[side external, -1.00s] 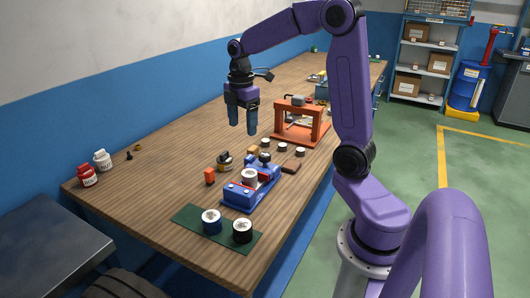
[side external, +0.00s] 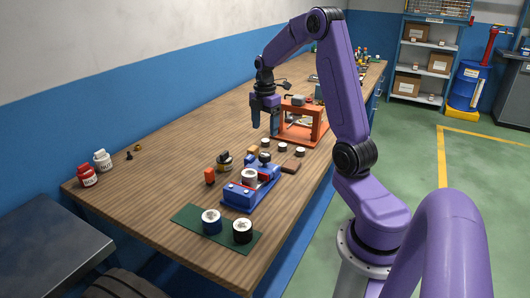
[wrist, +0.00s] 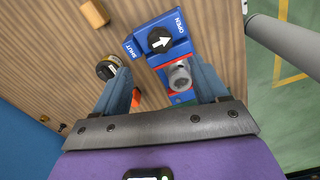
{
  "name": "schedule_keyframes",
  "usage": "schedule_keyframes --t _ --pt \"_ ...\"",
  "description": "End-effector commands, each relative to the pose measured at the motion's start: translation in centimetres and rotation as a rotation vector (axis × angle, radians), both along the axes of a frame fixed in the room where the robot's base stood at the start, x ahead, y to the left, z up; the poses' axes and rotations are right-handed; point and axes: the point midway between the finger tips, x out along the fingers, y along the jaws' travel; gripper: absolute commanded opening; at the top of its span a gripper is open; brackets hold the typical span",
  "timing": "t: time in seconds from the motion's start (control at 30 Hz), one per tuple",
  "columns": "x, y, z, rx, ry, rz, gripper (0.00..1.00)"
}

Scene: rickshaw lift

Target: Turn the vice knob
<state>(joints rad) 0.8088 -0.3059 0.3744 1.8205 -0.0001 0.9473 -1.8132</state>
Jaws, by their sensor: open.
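The blue vice (side external: 238,196) lies on the wooden bench, with a light round part (side external: 249,176) between its red jaws. Its dark knob (side external: 264,157) is at the far end. A grey cylinder (wrist: 180,76) sits in the vice below the knob. My gripper (side external: 265,126) is open and empty, well above the bench and apart from the knob, pointing down beside the orange frame. In the wrist view its fingers (wrist: 162,76) flank the vice.
An orange frame (side external: 322,123) stands behind the vice. A green mat (side external: 185,212) holds two round jars in front. The bench's left part is mostly clear.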

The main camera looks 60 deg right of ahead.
Motion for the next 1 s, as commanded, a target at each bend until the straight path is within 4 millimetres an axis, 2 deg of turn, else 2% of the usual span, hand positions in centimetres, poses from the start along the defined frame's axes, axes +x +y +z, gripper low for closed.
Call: schedule_keyframes --t 0.03,0.3,0.5,0.7,1.0 --pt "-0.1 0.0 -1.1 0.002 0.005 -0.001 0.73" --pt "-0.1 0.0 -6.1 0.002 0.005 0.000 0.73" --pt "-0.1 0.0 -9.0 0.002 0.004 -0.001 0.73" --pt "0.0 0.0 -10.3 0.000 0.000 -0.001 0.73" --pt "0.0 0.0 -10.5 0.000 -0.001 -0.001 0.73"
